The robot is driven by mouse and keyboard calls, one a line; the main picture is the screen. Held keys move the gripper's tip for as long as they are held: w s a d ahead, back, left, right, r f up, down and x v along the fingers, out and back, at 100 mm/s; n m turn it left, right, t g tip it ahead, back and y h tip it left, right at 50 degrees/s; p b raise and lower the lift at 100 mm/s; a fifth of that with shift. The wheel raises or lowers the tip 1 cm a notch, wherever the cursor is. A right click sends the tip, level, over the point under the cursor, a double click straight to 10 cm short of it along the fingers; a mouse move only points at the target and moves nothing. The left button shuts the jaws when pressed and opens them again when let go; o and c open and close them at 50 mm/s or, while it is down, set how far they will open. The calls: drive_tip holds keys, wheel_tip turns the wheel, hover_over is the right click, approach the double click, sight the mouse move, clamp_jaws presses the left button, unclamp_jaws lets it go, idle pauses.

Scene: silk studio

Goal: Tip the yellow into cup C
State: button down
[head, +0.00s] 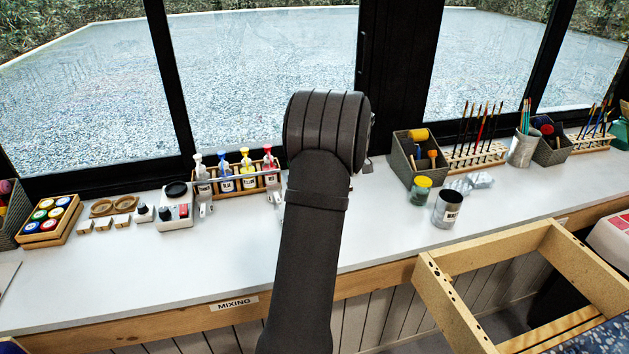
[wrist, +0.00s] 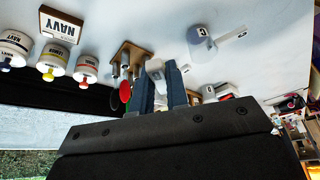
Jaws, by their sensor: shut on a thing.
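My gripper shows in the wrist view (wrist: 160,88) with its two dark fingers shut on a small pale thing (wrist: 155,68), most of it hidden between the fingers. I cannot tell its full shape, and I see no yellow in it. A pale cup marked C (wrist: 201,44) stands on the white bench, apart from the fingers and to their upper right in the wrist view. In the head view my arm hides the gripper and the held thing. A yellow-topped bottle (head: 247,172) stands in a wooden rack (head: 268,188) left of my arm.
A jar with a yellow lid (head: 421,190), a tin (head: 447,208) and a grey bin (head: 412,160) stand right of my arm. A NAVY card (wrist: 61,26) and a wooden holder (wrist: 127,56) lie left of the cup in the wrist view. The bench's front middle is clear.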

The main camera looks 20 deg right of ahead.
drive_tip(key=w+a+n+g, duration=0.1)
drive_tip(key=n, duration=0.3)
drive_tip(key=w+a+f+n+g, duration=0.1)
drive_tip(key=w+n+g, duration=0.1)
drive_tip(key=n, duration=0.2)
drive_tip(key=w+a+f+n+g, duration=0.1)
drive_tip(key=a+n, duration=0.1)
drive_tip(key=n, duration=0.2)
drive_tip(key=shift+w+a+g, duration=0.1)
drive_tip(key=shift+w+g, duration=0.2)
drive_tip(key=n, duration=0.2)
drive_tip(key=a+n+g, duration=0.1)
drive_tip(key=shift+w+a+n+h, duration=0.15)
drive_tip(key=shift+w+n+h, duration=0.15)
drive_tip(key=shift+w+n, duration=0.1)
drive_tip(key=r+t+h, duration=0.3)
drive_tip(key=h, duration=0.1)
drive_tip(key=shift+s+a+t, duration=0.3)
drive_tip(key=shift+s+a, duration=0.1)
drive_tip(key=s+a+t+h, duration=0.7)
drive_tip(key=t+h, duration=0.4)
drive_tip(key=h, duration=0.1)
drive_tip(key=shift+s+a+t, duration=0.15)
drive_tip(key=shift+a+t, duration=0.15)
drive_tip(key=shift+a, duration=0.05)
drive_tip(key=shift+r, duration=0.1)
idle(1.3)
